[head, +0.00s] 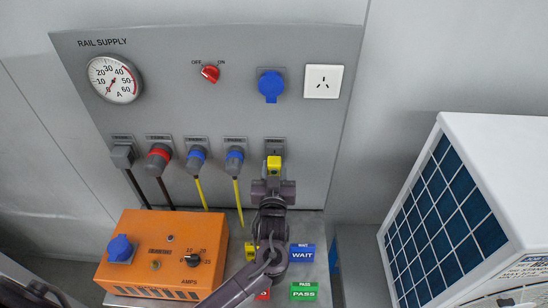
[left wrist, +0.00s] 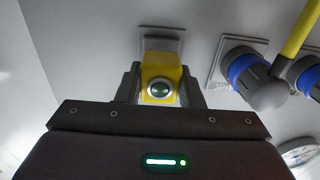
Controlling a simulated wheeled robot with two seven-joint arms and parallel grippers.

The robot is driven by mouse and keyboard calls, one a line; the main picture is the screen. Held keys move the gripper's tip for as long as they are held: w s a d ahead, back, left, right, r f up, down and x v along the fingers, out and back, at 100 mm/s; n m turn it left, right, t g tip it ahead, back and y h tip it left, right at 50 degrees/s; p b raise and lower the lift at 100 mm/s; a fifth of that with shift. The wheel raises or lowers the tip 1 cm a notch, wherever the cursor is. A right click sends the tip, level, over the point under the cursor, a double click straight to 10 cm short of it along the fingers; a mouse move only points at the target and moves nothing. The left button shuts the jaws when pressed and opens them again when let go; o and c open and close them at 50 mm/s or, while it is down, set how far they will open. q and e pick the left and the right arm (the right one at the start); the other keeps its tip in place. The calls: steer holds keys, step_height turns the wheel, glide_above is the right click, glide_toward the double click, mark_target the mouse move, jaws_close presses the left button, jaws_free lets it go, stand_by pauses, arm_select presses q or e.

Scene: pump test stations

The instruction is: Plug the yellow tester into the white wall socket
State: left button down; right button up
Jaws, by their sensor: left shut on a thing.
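The white wall socket (head: 323,81) is at the upper right of the grey panel, with dark slots and nothing in it. The yellow tester (head: 274,163) is in my left gripper (head: 273,186), below and left of the white socket. My left gripper is shut on it. In the left wrist view the tester (left wrist: 159,82) shows a round green button between the fingers (left wrist: 160,92). Its far end is at a grey outlet plate (left wrist: 162,43) in the lower row; I cannot tell whether it touches or is plugged in. My right gripper is not in view.
Several plugs with cables, such as a red-ringed one (head: 158,158), fill the lower row to the left. A blue capped socket (head: 271,86) sits left of the white one. An orange box (head: 165,255) and WAIT (head: 302,253) and PASS (head: 304,292) blocks stand below. A white unit (head: 500,150) stands right.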

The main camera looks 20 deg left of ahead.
mark_target(274, 171)
arm_select(q)
steer(key=shift+v, duration=1.8)
